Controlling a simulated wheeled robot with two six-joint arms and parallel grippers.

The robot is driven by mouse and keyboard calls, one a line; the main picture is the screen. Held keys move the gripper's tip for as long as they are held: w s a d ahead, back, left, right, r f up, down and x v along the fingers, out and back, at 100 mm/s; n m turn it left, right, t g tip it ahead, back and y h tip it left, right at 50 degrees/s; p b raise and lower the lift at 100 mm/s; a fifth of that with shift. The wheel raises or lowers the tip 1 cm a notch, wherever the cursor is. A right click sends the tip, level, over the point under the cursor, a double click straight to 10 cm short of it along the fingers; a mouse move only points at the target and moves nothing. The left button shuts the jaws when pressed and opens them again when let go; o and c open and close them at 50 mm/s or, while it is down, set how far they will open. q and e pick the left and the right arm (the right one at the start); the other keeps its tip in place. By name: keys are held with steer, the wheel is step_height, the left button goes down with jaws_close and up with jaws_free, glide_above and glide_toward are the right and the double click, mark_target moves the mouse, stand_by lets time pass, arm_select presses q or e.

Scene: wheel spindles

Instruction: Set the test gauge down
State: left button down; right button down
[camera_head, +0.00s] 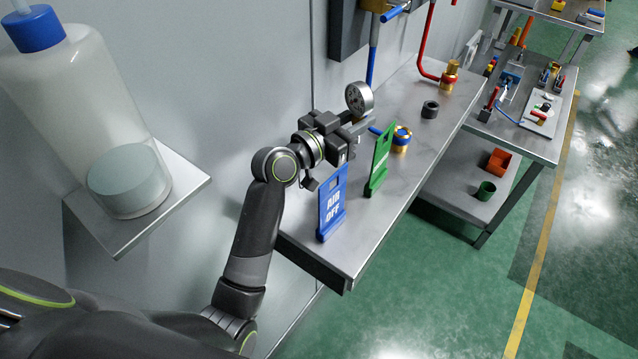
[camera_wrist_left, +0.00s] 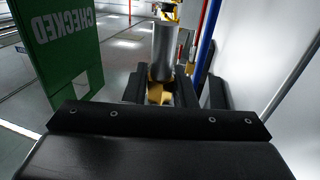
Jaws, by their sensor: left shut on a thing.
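The test gauge (camera_head: 359,98), a round silver dial with a grey face, is held above the metal bench (camera_head: 372,220). A dark ring-shaped holder (camera_head: 430,109) stands farther back. My right gripper is not in view.
A blue AIR OFF sign (camera_head: 333,205) and a green sign (camera_head: 381,158) stand on the bench close to my left gripper. A brass fitting (camera_head: 449,76) with a red pipe stands at the back.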

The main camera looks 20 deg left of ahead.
arm_select(q)
steer(key=s+a+f, duration=0.1)
steer(key=s, duration=0.3)
steer(key=s+a+f+b, duration=0.1)
steer(key=s+a, duration=0.1)
steer(key=s, duration=0.3)
steer(key=s+a+f, duration=0.1)
steer(key=s, duration=0.3)
steer(key=shift+s+a+f, duration=0.15)
steer(key=shift+a+f, duration=0.2)
steer(key=shift+a, duration=0.05)
steer(key=f+b, duration=0.2)
steer(key=shift+s+f, duration=0.2)
steer(key=shift+f, duration=0.1)
steer(key=shift+f+b, duration=0.3)
steer(key=shift+b, duration=0.2)
steer(key=shift+w, duration=0.15)
